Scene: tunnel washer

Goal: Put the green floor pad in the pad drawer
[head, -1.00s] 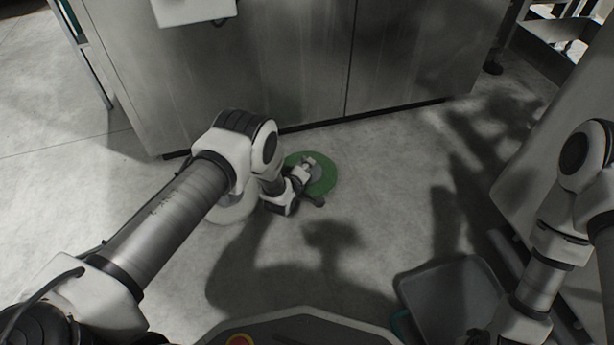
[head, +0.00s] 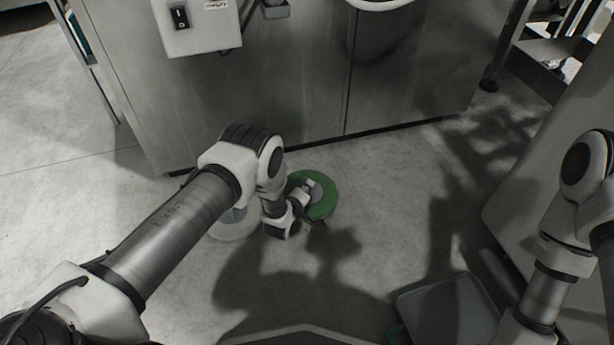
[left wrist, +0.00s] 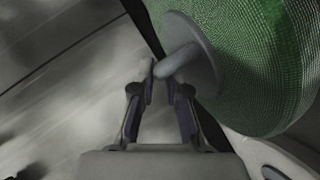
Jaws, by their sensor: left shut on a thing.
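The green floor pad (head: 325,203) is a round green disc with a grey hub. It shows in the head view near the foot of the steel cabinet, and large in the left wrist view (left wrist: 262,60). My left gripper (head: 308,188) is at the hub. In the left wrist view my left gripper (left wrist: 163,82) has its fingertips closed on the hub's short grey knob (left wrist: 178,62). I cannot tell if the pad touches the floor. No part is clearly the pad drawer; a shallow grey tray-like container (head: 450,308) is at the lower right. My right gripper is out of view.
A pale round disc (head: 232,228) lies partly under my left arm. The steel cabinet (head: 300,85) blocks the far side, with a white switch box (head: 195,25) on it. A large grey panel (head: 525,190) stands at right. The middle floor is clear but shadowed.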

